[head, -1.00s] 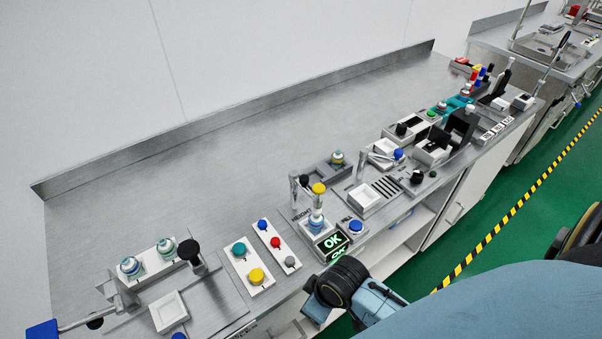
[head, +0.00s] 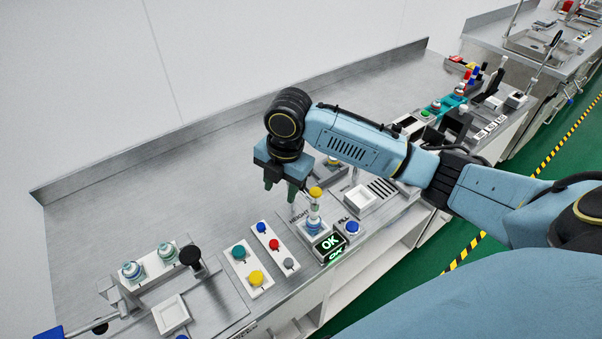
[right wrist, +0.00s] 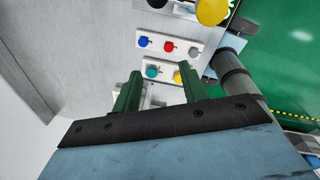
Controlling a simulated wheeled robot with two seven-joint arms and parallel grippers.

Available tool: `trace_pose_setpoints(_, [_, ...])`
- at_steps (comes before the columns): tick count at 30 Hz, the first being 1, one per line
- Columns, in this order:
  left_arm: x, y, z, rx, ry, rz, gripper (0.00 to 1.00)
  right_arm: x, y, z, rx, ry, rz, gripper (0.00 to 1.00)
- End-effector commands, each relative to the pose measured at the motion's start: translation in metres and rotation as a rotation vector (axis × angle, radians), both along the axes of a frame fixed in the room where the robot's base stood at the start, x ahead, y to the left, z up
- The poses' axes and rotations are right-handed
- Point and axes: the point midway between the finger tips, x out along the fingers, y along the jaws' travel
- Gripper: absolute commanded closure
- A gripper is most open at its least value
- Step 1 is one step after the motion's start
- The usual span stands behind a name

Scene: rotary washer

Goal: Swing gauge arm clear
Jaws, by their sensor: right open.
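The height gauge stands by the "HEIGHT" label, its yellow cap (head: 315,192) above a blue-and-white part (head: 314,226). The large yellow disc (right wrist: 212,10) at the top edge of the right wrist view looks like the same cap. My right gripper (head: 280,190) hangs above the bench, just left of the gauge in the head view, its green fingers pointing down. It is open and empty; both fingertips show apart in the right wrist view (right wrist: 160,72). My gripper partly hides the gauge's post and arm. My left gripper is not in view.
A white tray (head: 359,199) stands to the right.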

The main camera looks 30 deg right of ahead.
Motion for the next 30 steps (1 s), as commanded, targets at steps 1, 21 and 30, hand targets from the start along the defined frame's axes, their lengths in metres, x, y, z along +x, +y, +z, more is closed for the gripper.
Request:
trace_pose_setpoints(1, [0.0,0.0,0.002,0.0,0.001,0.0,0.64,0.011,-0.015,0.022,-0.034,-0.002,0.067,0.57])
trace_pose_setpoints(21, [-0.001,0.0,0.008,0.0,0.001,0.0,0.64,0.025,-0.07,0.064,-0.112,0.068,0.38,0.57])
trace_pose_setpoints(30, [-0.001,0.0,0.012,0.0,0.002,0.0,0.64,0.025,-0.069,0.001,-0.11,0.065,0.38,0.57])
